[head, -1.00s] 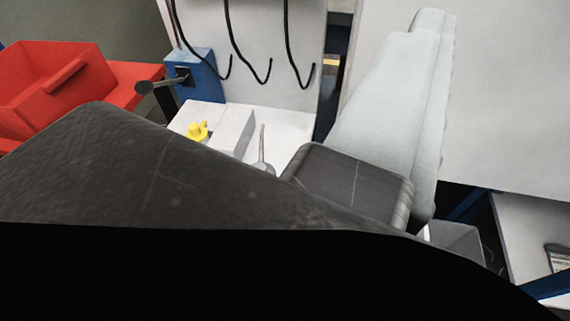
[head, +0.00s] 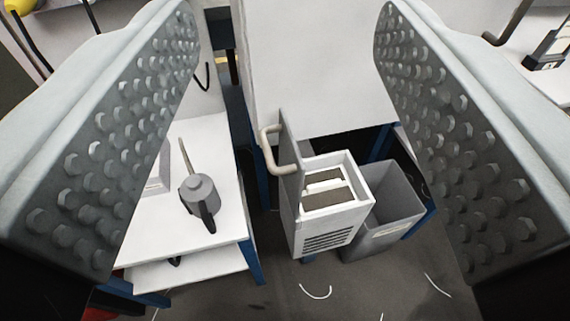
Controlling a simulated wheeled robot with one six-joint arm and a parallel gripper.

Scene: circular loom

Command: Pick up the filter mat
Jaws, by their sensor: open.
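In the head view, a white drawer-like box (head: 355,213) with a slotted side stands out below a large white panel. A beige curved handle (head: 268,152) is on its upright front plate. Inside the box lies a flat brown-grey surface (head: 322,199), apparently the filter mat, with a white bar across it. The box walls and the bar hide part of it. My gripper (head: 288,35) is open and empty. Its two grey studded fingers frame the left and right of the view, with the box between and beyond them, well apart from both.
A grey open bin (head: 398,190) stands right beside the box. At the left, a white table (head: 150,232) with blue legs carries a grey spouted can (head: 199,190). Thread scraps lie on the open dark floor (head: 350,290) in front.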

